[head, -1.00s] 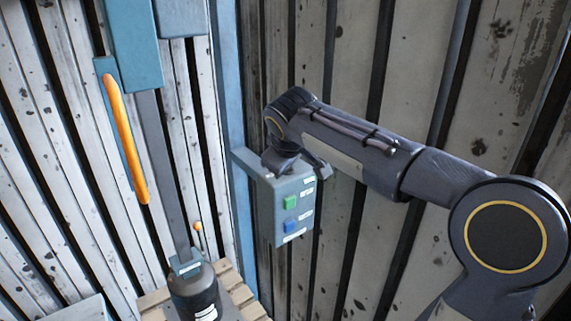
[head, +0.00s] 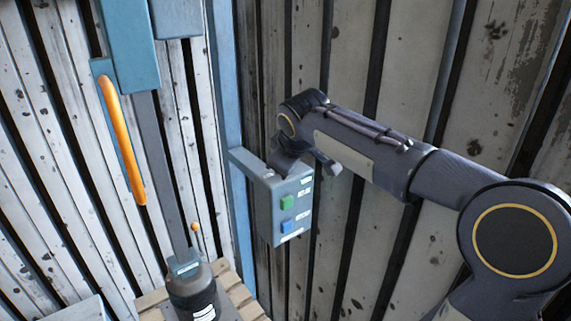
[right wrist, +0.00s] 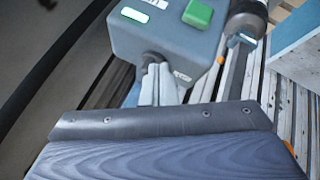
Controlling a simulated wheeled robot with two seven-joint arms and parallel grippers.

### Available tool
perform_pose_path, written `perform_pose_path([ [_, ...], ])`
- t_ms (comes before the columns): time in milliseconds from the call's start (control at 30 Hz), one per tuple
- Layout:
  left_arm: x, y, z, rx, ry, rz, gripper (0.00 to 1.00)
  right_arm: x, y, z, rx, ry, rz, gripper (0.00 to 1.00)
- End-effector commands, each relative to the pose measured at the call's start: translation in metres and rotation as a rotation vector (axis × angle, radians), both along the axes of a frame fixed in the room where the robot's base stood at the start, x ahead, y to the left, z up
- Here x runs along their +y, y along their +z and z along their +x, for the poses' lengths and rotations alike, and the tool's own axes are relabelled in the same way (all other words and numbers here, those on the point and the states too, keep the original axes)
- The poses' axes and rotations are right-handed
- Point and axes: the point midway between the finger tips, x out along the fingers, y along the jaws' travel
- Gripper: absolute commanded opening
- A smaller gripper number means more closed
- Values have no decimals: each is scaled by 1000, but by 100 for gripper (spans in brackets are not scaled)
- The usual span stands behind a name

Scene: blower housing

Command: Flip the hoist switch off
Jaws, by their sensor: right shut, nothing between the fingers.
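The hoist control box (head: 293,222) is blue-grey and hangs beside a blue post. My right gripper (head: 280,168) is at the box's upper left corner and covers that part in the head view. In the right wrist view the box (right wrist: 145,38) shows with its green button (right wrist: 198,13). My right gripper's fingers (right wrist: 160,84) are shut and empty, close to a dark round fitting (right wrist: 152,58) on the box. I cannot tell whether they touch it. The switch lever is not clearly visible. My left gripper is not in view.
The blue post (head: 228,130) stands just left of the box. A blue column with an orange bar (head: 122,140) is further left, above a dark cylinder (head: 193,292) on a wooden pallet (head: 232,285). Plank walls (head: 420,70) stand behind.

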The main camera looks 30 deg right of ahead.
Motion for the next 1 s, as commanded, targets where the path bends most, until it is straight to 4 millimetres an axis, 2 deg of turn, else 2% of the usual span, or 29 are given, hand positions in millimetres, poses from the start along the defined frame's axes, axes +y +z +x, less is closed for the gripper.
perform_pose_path([
  [400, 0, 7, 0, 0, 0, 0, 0, -6, 1, -2, 0, 193, 0, 0],
  [1000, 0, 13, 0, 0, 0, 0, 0, -21, 0, -1, 0, 189, 0, 0],
])
